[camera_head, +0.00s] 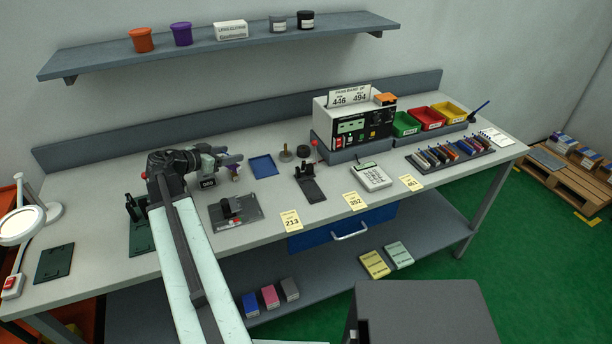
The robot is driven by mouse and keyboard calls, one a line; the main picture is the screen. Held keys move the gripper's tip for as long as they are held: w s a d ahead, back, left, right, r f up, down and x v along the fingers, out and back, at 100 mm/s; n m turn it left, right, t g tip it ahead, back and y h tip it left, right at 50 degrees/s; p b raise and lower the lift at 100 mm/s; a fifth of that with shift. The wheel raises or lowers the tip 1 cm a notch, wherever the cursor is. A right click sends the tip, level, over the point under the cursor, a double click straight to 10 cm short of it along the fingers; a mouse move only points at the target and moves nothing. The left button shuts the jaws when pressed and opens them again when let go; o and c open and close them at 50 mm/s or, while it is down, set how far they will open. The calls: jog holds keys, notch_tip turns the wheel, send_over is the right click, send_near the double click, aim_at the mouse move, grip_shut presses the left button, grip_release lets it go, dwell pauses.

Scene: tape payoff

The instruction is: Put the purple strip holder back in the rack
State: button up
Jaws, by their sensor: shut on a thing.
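My gripper (233,160) is at the left-middle of the bench, above its surface and left of the blue tray. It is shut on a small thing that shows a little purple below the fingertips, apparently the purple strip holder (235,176). The holder is small here and partly hidden by the fingers, so its exact tilt cannot be told. The rack (415,161) stands at the right of the bench, with several coloured strip holders in a row. My gripper is far to the left of the rack.
A blue tray (263,166), a black stand (309,184), a calculator (371,177) and a boxy instrument (353,127) lie between my gripper and the rack. Green, red and yellow bins (428,118) stand behind the rack. A dark fixture (236,211) sits in front of my gripper.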

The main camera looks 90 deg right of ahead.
jog(key=s+d+m+g+y, duration=0.1)
jog(key=s+m, duration=0.1)
jog(key=s, duration=0.5)
notch_tip(320, 180, down, 11)
jog(key=b, duration=1)
jog(key=shift+s+r+b, duration=0.1)
jog(key=shift+s+b, duration=0.05)
jog(key=shift+b, duration=0.2)
jog(key=shift+r, duration=0.25)
jog(key=shift+f, duration=0.2)
jog(key=o, duration=1.4)
jog(key=shift+r, duration=0.1)
